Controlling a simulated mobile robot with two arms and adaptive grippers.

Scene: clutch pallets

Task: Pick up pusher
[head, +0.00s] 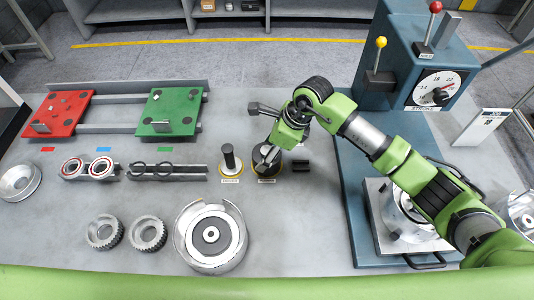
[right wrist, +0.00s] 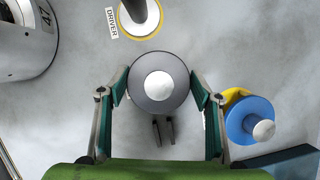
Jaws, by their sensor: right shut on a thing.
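The pusher (head: 266,154) is a dark round piece at a yellow-ringed, labelled spot on the grey table. In the right wrist view it is a grey disc (right wrist: 158,104) with a pale round centre. My right gripper (head: 267,163) reaches down over it from the right. Its two fingers stand on opposite sides of the disc, shut on it. The gripper partly hides the pusher in the head view, and I cannot tell whether its base is off the table. My left gripper is not in view.
The driver (head: 230,158) stands close left of the pusher. A blue piece on a yellow ring (right wrist: 250,118) is close by. A large metal drum (head: 210,237) stands in front. The blue press (head: 415,60) stands right.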

